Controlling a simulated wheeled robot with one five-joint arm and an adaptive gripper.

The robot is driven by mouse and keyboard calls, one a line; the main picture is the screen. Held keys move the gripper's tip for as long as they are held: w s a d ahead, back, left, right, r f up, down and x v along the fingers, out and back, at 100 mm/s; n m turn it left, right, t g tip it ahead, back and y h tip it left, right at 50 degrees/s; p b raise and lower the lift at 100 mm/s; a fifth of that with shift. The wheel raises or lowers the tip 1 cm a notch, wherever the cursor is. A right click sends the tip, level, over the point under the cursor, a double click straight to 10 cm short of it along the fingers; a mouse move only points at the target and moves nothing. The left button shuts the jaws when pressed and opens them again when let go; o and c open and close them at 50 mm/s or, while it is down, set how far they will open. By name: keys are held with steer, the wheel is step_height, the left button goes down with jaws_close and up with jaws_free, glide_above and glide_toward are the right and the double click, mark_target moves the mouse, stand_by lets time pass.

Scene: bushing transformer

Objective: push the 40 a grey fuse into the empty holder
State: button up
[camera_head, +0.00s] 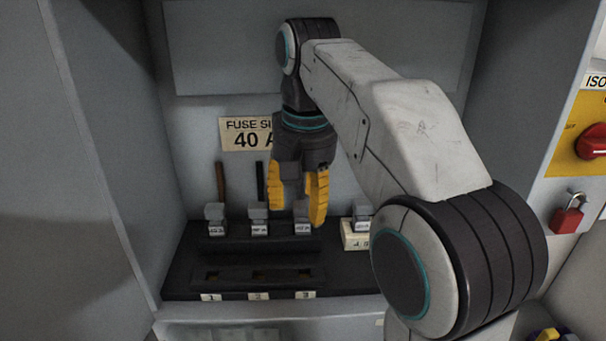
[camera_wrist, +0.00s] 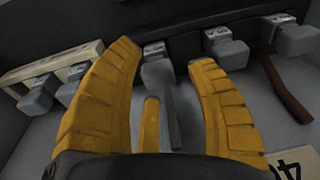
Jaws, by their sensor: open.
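My gripper (camera_head: 296,205) has yellow fingers spread apart, pointing down at the rear row of grey fuses. In the head view a grey fuse (camera_head: 302,214) stands between or just behind the fingers, partly covered. In the wrist view a grey fuse (camera_wrist: 157,74) shows in the gap between the open fingers; I cannot tell if they touch it. Two more grey fuses, one at the left (camera_head: 215,213) and one in the middle (camera_head: 258,213), stand in the same row. Their small labels are too blurred to read surely. The holder strip (camera_head: 237,294) in front has dark slots numbered 1, 2 and 3, which look empty.
A cream block (camera_head: 352,240) with grey fuses stands right of the row, partly behind my arm. A sign (camera_head: 242,134) reads "40 A", partly covered. A brown bar (camera_head: 220,182) and a black bar (camera_head: 260,181) stand behind the fuses. Cabinet walls close in both sides.

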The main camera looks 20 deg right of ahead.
steer(key=shift+s+r, duration=0.15)
steer(key=shift+r, duration=1.3)
steer(key=shift+s+r, duration=0.1)
steer(key=shift+r, duration=1.3)
steer(key=shift+s+r, duration=0.3)
steer(key=shift+r, duration=0.3)
